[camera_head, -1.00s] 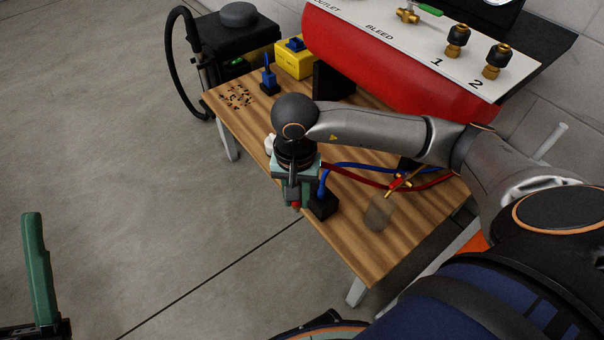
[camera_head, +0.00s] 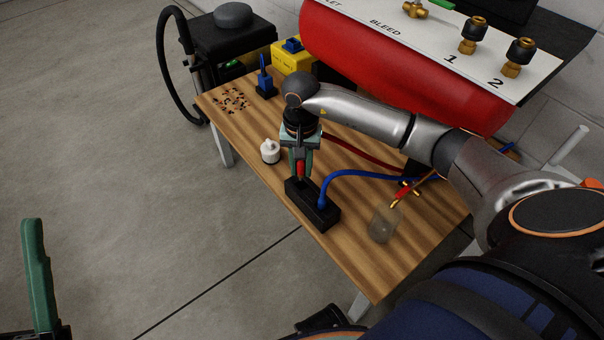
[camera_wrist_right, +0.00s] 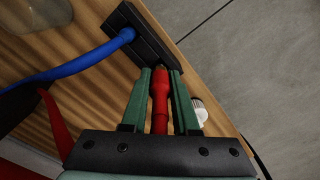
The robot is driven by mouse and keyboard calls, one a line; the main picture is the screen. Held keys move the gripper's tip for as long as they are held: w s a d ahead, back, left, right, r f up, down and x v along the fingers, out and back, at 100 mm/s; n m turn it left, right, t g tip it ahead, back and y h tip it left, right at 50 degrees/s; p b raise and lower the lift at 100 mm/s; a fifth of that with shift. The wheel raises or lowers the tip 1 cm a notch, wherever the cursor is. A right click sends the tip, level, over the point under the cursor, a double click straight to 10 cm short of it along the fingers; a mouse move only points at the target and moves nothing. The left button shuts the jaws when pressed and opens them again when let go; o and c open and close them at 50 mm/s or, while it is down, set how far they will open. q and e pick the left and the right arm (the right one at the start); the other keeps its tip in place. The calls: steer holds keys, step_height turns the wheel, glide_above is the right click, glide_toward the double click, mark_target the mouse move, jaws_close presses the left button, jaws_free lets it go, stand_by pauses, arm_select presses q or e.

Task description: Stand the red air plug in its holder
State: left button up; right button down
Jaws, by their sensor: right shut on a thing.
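My right gripper (camera_head: 300,168) is shut on the red air plug (camera_head: 300,172). In the right wrist view the plug (camera_wrist_right: 160,103) lies lengthwise between the two green fingers. The black holder (camera_head: 323,218) sits near the table's front edge, and also shows in the right wrist view (camera_wrist_right: 143,38). The plug's tip is at the holder's left end in the head view; I cannot tell whether it is inside. The blue hose (camera_head: 345,175) ends upright in the holder's other part. A green finger of my left gripper (camera_head: 38,275) shows at the lower left, away from the table.
A white bottle-like object (camera_head: 270,151) stands left of my right gripper. A red tank (camera_head: 400,70), yellow box (camera_head: 293,57) and blue-topped tool (camera_head: 265,80) are behind. The red hose (camera_head: 355,155) crosses the table.

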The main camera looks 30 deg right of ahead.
mark_target(302, 177)
steer(key=w+f, duration=0.1)
steer(key=d+f+b, duration=0.1)
steer(key=f, duration=0.1)
steer(key=shift+w+d, duration=0.2)
steer(key=shift+w, duration=0.2)
steer(key=shift+w+f+b, duration=0.1)
steer(key=shift+f+b, duration=0.35)
steer(key=shift+f, duration=1)
steer(key=shift+d+f+b, duration=0.1)
steer(key=shift+f+b, duration=0.45)
steer(key=shift+f, duration=0.05)
steer(key=c, duration=0.7)
jaws_free()
